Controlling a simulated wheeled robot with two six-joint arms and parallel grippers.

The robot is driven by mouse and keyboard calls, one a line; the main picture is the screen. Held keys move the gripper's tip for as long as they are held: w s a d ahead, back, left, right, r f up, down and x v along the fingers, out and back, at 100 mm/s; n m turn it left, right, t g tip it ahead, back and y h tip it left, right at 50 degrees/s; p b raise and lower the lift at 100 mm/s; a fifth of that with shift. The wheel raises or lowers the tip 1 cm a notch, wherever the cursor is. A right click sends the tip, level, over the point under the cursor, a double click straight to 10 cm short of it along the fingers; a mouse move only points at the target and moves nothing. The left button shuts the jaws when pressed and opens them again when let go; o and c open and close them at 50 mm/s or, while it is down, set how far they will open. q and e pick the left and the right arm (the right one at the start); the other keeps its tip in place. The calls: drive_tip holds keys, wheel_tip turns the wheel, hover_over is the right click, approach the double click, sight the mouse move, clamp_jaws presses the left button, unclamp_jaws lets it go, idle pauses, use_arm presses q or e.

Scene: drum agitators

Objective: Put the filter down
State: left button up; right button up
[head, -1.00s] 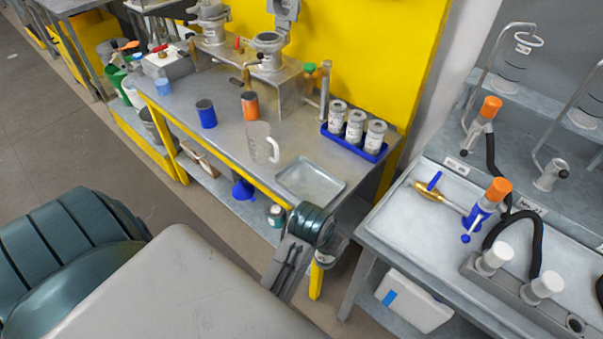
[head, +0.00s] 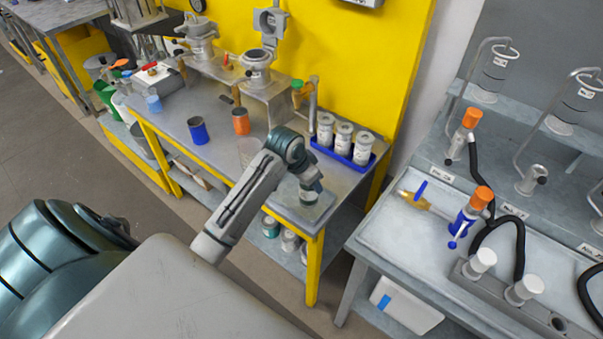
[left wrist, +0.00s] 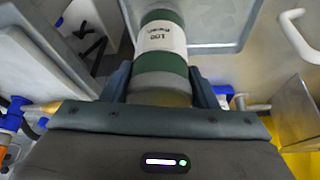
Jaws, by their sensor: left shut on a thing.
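My left gripper (head: 309,184) is shut on a cylindrical filter (head: 308,196) over the front right of the steel workbench. In the left wrist view the filter (left wrist: 163,50) has green bands and a white label, and sits between the two fingers (left wrist: 161,88). A shallow metal tray (left wrist: 215,47) lies beyond the filter there. In the head view the filter overlaps the tray area, and my arm hides much of the tray. I cannot tell whether the filter touches the tray. My right gripper is in no view.
A blue rack (head: 338,155) with three white-labelled canisters stands behind the gripper. A clear jug (head: 250,150), an orange cup (head: 241,122) and a blue cup (head: 198,131) stand to the left. Several canisters (head: 270,226) sit on the lower shelf. Another bench (head: 400,235) is at right.

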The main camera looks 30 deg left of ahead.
use_arm(q)
drive_tip(key=w+a+f+p, duration=0.2)
drive_tip(key=a+f, duration=0.2)
drive_tip(key=shift+w+p, duration=0.2)
drive_tip(key=shift+p, duration=0.1)
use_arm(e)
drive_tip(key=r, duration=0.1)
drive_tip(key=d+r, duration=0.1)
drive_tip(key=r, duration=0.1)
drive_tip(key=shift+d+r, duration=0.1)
use_arm(q)
drive_tip(key=o, duration=1)
drive_tip(key=shift+f, duration=0.1)
drive_tip(key=shift+c, duration=0.2)
drive_tip(key=shift+o, duration=0.2)
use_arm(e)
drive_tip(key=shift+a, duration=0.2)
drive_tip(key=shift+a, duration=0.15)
use_arm(q)
drive_tip(key=b+v, duration=0.2)
drive_tip(key=v, duration=1)
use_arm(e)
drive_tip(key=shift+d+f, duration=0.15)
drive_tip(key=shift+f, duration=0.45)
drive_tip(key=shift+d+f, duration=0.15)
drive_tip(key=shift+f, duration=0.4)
